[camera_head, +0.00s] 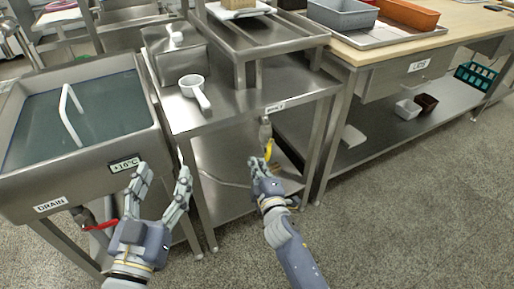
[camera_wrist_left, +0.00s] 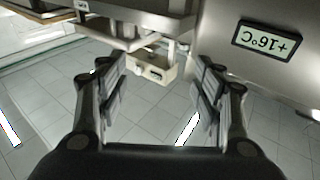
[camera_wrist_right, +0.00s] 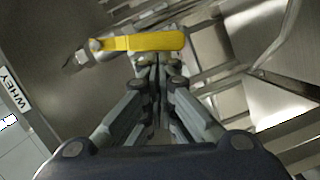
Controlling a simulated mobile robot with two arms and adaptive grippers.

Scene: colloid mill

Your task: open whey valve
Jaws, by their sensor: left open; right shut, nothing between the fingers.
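The whey valve has a yellow lever handle (camera_head: 268,149) under the steel table, below the label reading WHEY (camera_wrist_right: 14,92). In the right wrist view the yellow handle (camera_wrist_right: 145,42) lies crosswise just beyond my right fingertips. My right gripper (camera_head: 258,165) is shut and empty, with its tips close to the handle; I cannot tell whether they touch it. It also shows in the right wrist view (camera_wrist_right: 156,65). My left gripper (camera_head: 165,178) is open and empty in front of the sink; its spread fingers show in the left wrist view (camera_wrist_left: 163,75).
A sink (camera_head: 150,110) of liquid stands at left, with a DRAIN label (camera_head: 50,204), a red-handled valve (camera_head: 100,225) and a +16°C display (camera_wrist_left: 267,42). A white ladle (camera_head: 194,88) rests on the steel table (camera_head: 225,115). The floor at lower right is clear.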

